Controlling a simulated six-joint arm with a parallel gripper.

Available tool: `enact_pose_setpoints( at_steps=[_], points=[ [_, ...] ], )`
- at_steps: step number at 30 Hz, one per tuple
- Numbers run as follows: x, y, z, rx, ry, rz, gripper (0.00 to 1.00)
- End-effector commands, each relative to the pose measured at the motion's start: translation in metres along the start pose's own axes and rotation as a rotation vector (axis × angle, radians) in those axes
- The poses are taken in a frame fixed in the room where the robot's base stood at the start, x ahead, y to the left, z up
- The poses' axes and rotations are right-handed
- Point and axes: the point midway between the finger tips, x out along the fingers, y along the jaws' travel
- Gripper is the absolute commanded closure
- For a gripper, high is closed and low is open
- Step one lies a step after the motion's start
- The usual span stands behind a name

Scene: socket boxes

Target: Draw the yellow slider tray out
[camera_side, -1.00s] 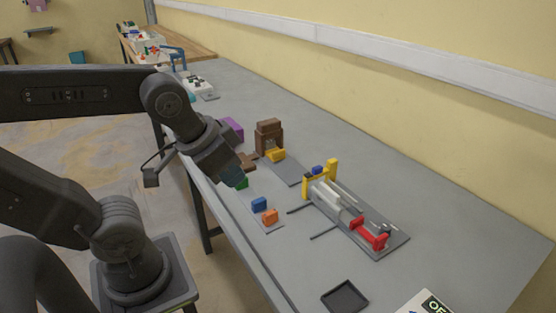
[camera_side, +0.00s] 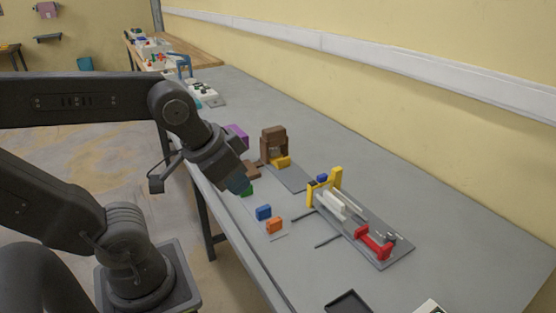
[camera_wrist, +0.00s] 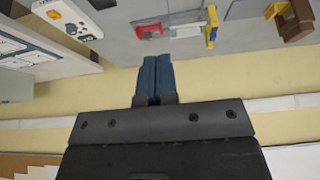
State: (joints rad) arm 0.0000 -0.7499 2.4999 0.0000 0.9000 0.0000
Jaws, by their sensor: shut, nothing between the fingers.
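The yellow slider tray (camera_side: 282,162) is a small yellow block at the foot of a brown housing (camera_side: 273,140), on a grey strip. In the wrist view the yellow tray (camera_wrist: 275,10) shows at the top right beside the brown housing (camera_wrist: 299,20). How far the tray stands out of the housing I cannot tell. My gripper (camera_side: 241,187) is to the left of the tray in the side view, apart from it. Its blue fingers (camera_wrist: 155,60) are together and empty in the wrist view.
A yellow gate (camera_side: 324,188) with white bars and a red part (camera_side: 374,243) stands on a grey plate to the right. Green, blue (camera_side: 263,212) and orange (camera_side: 275,225) blocks lie near the front edge. A purple block (camera_side: 237,135) is behind my gripper. The bench's wall side is clear.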

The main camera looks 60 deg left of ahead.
Motion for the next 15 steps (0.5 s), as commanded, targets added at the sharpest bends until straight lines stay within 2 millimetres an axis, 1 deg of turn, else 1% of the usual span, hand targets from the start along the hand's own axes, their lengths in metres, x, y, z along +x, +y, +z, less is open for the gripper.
enact_pose_setpoints(
  at_steps=[2, 5, 8, 11, 15],
  points=[
    [0.0, 0.0, 0.0, 0.0, 0.0, 0.0, 0.99],
    [0.0, -0.001, -0.004, -0.01, -0.002, -0.004, 0.89],
    [0.0, -0.007, -0.019, -0.058, -0.015, -0.023, 0.8],
    [0.003, -0.019, -0.049, -0.154, -0.04, -0.06, 0.7],
    [0.016, -0.046, -0.102, -0.334, -0.074, -0.133, 0.57]
  ],
)
